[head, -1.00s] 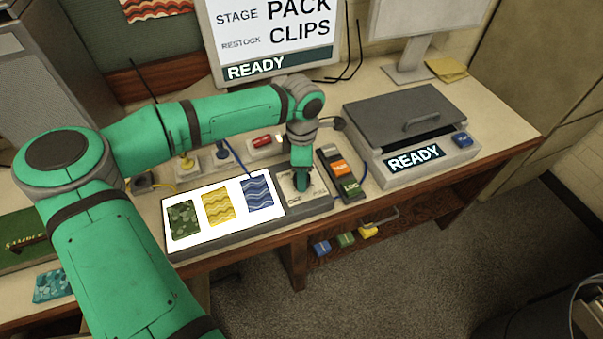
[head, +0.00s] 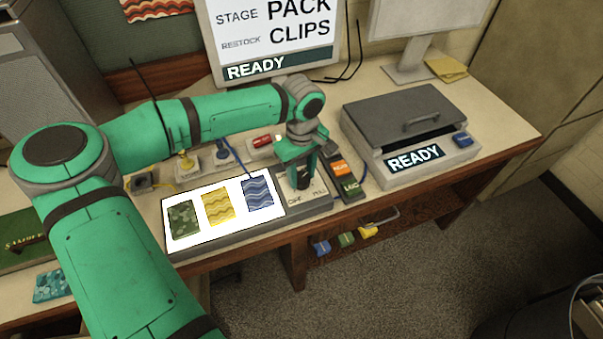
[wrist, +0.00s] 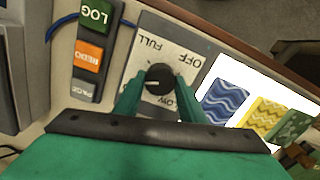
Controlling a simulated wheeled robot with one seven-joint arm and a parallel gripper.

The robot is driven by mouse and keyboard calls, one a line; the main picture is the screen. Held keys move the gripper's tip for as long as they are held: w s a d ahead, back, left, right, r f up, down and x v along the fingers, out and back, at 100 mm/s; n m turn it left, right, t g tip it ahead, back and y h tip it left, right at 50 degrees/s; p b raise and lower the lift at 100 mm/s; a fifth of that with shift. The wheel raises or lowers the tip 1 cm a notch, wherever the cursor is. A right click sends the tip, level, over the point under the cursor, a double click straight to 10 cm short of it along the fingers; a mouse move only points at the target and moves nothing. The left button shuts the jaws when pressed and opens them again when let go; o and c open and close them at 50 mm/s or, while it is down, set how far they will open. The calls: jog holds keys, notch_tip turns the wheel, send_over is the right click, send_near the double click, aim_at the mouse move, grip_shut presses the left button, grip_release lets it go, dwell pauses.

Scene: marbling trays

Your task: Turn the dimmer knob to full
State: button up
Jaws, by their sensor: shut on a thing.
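The black dimmer knob (wrist: 158,76) stands on a pale plate (wrist: 183,52) marked OFF, LOW and FULL in the wrist view. A short white mark on the knob points left in that view, between the LOW and FULL sides. My gripper (wrist: 158,90) is shut on the knob, one green finger on each side. In the head view my gripper (head: 302,182) points down at the plate (head: 308,202), at the right end of the light panel. The arm's end partly hides the knob and plate there.
The lit panel (head: 233,228) holds green, yellow and blue patterned sheets. A grey lidded machine (head: 405,120) reading READY stands farther right. The table's front edge is close.

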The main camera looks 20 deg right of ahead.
aim_at(302, 177)
jog(key=m, duration=0.5)
jog(key=shift+m, duration=2.6)
jog(key=o, duration=1)
jog(key=shift+o, duration=0.2)
jog(key=shift+r, duration=0.15)
notch_tip(302, 177, up, 11)
jog(key=shift+f, duration=0.2)
